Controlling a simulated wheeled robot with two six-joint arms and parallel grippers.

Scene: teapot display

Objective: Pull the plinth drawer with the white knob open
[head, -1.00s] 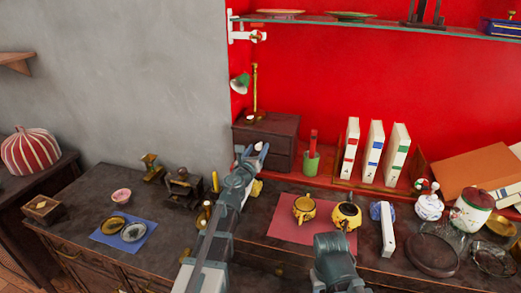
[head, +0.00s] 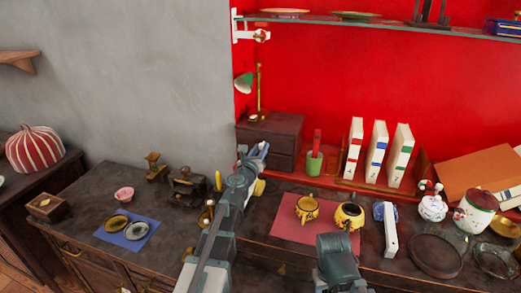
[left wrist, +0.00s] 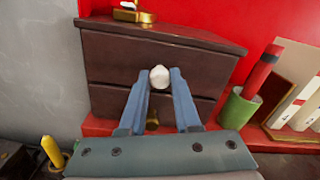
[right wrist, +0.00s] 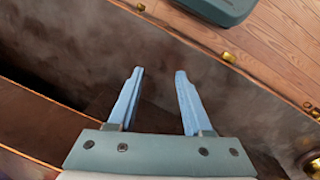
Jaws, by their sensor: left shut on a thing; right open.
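The dark wooden plinth (head: 275,125) with two stacked drawers stands against the red wall; it also fills the middle of the left wrist view (left wrist: 200,50). The upper drawer (left wrist: 115,70) carries the white knob (left wrist: 159,78), and the lower drawer (left wrist: 105,100) has a brass knob (left wrist: 152,120). I see no gap at the upper drawer's front. My left gripper (head: 252,152) is shut on the white knob, one blue finger on each side of it (left wrist: 160,85). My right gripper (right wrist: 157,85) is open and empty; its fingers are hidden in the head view.
A green cup (head: 314,162) with a red stick stands right of the plinth. A brass lamp (head: 258,95) stands on top. Yellow teapots (head: 348,215) sit on a red mat (head: 285,230) in front. A glass shelf (head: 390,28) hangs above.

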